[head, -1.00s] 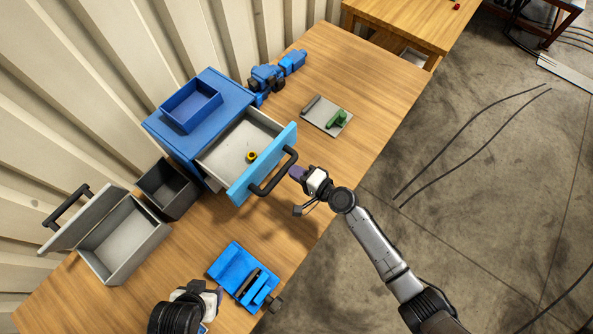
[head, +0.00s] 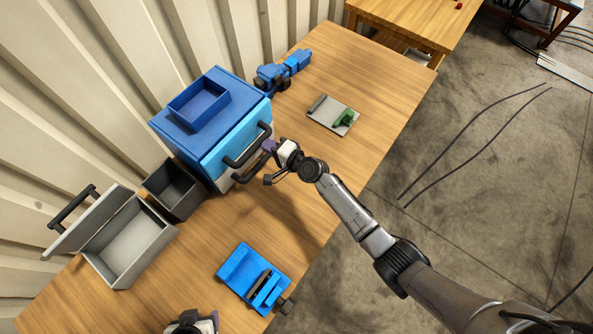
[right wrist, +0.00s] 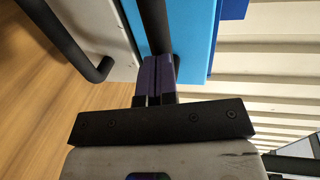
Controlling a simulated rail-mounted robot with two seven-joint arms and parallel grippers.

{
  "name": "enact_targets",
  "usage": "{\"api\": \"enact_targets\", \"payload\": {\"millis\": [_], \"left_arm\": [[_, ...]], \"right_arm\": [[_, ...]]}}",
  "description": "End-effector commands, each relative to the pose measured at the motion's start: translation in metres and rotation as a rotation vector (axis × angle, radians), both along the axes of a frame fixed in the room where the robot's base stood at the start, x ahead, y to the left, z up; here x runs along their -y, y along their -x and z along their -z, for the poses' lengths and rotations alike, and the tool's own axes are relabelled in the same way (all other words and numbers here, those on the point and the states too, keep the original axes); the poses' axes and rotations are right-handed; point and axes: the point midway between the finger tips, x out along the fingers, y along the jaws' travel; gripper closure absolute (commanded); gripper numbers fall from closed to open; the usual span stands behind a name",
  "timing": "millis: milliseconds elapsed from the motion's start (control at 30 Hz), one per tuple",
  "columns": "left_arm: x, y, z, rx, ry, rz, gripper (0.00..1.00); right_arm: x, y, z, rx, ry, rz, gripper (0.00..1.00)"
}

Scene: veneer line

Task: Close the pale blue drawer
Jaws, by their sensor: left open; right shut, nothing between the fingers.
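The pale blue drawer (head: 235,138) has its front up against the blue cabinet (head: 185,132). Its inside is hidden, and I cannot tell whether a thin gap is left. Its black handle (head: 247,147) faces the table's front edge. My right gripper (head: 269,146) is shut and empty, with its purple fingertips at the handle. In the right wrist view, the fingers (right wrist: 154,75) are together beside the dark handle bar (right wrist: 156,25), touching it or very near, in front of the pale blue face (right wrist: 190,40). My left gripper (head: 205,322) is open at the bottom edge, partly cut off.
Below it is a pale drawer front with a black handle (head: 250,172). A blue tray (head: 199,103) sits on the cabinet. A dark bin (head: 175,190), an open grey box (head: 130,240), a blue vise (head: 255,278) and a grey plate (head: 325,113) with a green part share the table.

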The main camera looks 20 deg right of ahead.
Motion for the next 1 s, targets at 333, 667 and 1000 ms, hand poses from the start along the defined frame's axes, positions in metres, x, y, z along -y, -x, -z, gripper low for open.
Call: {"api": "enact_targets", "payload": {"millis": [333, 667, 1000], "left_arm": [[0.000, -0.001, -0.013, 0.003, 0.000, 0.000, 0.40], [-0.003, -0.001, -0.019, 0.004, -0.010, 0.007, 0.40], [-0.003, -0.001, -0.017, 0.004, -0.011, 0.008, 0.40]], "right_arm": [[0.008, 0.019, -0.007, -0.002, 0.001, -0.009, 1.00], [0.041, 0.071, -0.017, 0.000, 0.001, -0.016, 1.00], [0.066, 0.105, -0.025, 0.000, 0.001, -0.016, 1.00]]}}
